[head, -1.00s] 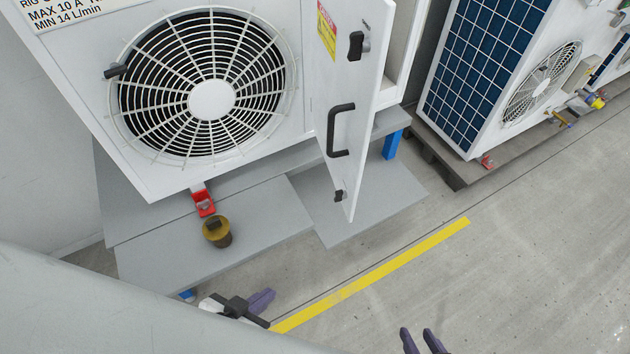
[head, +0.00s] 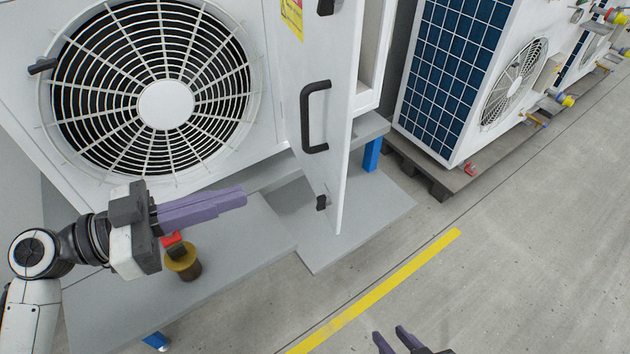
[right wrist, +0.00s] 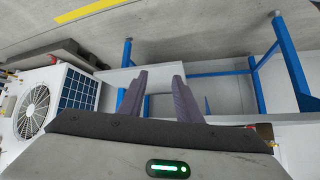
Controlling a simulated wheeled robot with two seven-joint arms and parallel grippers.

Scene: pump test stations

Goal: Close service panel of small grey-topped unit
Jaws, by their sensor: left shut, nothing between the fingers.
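The service panel (head: 324,120) is a white door standing swung out from the right side of the near white unit (head: 268,110). It has a black pull handle (head: 309,117) and black latches near its top and bottom. An opening shows behind it. The unit's top is out of view, so I cannot see its colour. My left gripper (head: 244,197) is shut and empty, left of the panel's lower part and in front of the fan grille (head: 165,105). My right gripper (head: 389,334) is low at the bottom edge; the right wrist view shows its fingers (right wrist: 159,78) apart and empty.
A grey bench (head: 350,225) with blue legs carries the unit. A brass-coloured fitting and red valve (head: 183,262) stick out below the fan. Another white unit (head: 490,90) stands on a pallet at right. Floor with a yellow line (head: 380,290) is clear.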

